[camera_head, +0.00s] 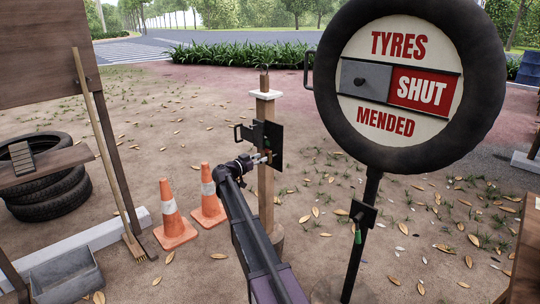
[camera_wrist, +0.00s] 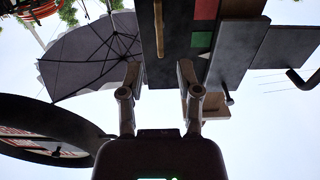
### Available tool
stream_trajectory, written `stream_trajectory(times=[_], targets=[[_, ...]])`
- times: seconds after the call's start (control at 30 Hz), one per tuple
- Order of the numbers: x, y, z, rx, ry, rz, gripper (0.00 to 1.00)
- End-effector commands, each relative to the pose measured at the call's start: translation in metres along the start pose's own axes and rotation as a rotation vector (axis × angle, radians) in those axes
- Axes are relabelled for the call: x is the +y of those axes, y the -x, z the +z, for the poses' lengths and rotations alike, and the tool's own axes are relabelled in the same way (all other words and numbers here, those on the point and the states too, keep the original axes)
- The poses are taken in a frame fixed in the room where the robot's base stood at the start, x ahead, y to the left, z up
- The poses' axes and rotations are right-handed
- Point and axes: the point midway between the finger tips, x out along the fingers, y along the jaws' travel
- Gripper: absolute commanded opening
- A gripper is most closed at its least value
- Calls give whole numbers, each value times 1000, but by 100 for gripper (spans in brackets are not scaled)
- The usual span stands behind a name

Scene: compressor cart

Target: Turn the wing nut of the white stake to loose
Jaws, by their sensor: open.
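In the head view a wooden stake (camera_head: 265,190) with a white cap (camera_head: 265,95) stands upright in the ground. A dark plate (camera_head: 277,140) with a black handle is fixed to it below the cap. My gripper (camera_head: 268,158) is at the stake, by the lower part of the plate; whether it touches is unclear. In the wrist view my gripper (camera_wrist: 158,75) has its fingers apart, with nothing clearly held between them. A dark board (camera_wrist: 178,55) and a wooden rod (camera_wrist: 158,30) show beyond the fingers. I cannot make out the wing nut in either view.
A round tyre sign (camera_head: 410,80) on a black post stands close at right. Two orange cones (camera_head: 173,215) (camera_head: 208,195) stand left of my arm.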

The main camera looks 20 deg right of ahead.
Motion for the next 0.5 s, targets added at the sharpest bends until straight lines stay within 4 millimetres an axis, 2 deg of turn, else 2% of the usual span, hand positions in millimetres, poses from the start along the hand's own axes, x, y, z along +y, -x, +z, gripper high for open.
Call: stream_trajectory(times=[0.1, 0.3, 0.5], targets=[[-1, -20, 0, 0, 0, 1, 44], [-1, -44, 0, 0, 0, 0, 44], [-1, -55, 0, 0, 0, -1, 44]])
